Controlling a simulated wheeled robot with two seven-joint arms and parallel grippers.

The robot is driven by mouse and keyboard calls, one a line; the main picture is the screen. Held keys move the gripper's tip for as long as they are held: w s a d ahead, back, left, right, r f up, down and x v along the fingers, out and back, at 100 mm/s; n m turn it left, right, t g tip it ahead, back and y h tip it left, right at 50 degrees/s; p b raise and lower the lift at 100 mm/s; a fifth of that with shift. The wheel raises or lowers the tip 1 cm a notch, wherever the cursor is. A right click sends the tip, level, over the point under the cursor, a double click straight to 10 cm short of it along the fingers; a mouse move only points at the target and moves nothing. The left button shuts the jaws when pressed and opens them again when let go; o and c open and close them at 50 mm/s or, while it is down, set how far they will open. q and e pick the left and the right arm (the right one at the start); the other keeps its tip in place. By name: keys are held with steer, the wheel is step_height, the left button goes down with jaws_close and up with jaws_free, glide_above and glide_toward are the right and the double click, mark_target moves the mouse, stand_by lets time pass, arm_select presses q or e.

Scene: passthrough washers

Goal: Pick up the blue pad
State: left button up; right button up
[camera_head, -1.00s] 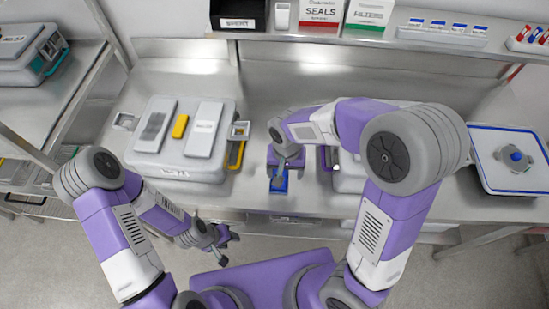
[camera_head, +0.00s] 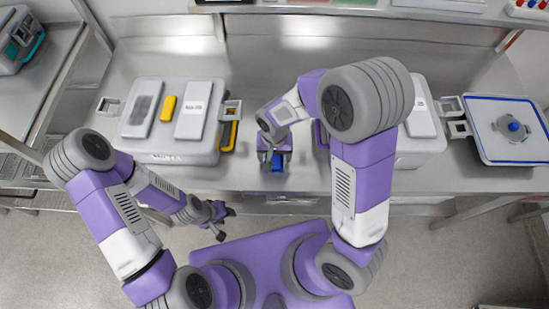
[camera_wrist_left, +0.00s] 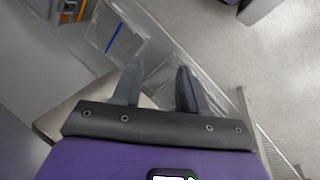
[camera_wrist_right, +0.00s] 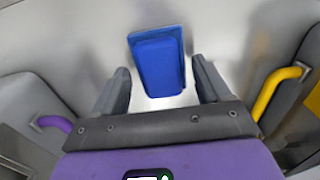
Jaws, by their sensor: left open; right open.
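The blue pad (camera_wrist_right: 158,62) lies on the steel counter. In the right wrist view it shows beyond and between the open fingers of my right gripper (camera_wrist_right: 162,92), with nothing held. In the head view a blue part of the pad (camera_head: 277,162) shows at my right gripper (camera_head: 274,158), which covers much of it. I cannot tell whether the fingers touch the pad. My left gripper (camera_head: 219,217) is open and empty, off the front of the counter. The left wrist view also shows its open fingers (camera_wrist_left: 158,88).
A grey washer box (camera_head: 190,149) with a yellow handle stands left of the pad. A second box (camera_head: 424,120) stands to the right, partly behind my right arm. A blue-edged tray (camera_head: 482,150) lies at far right. The counter (camera_head: 290,60) is clear behind the pad.

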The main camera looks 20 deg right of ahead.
mark_target(274, 157)
steer(key=c, duration=1.1)
steer(key=shift+c, duration=0.2)
step_height(274, 157, up, 10)
steer(key=p, duration=0.2)
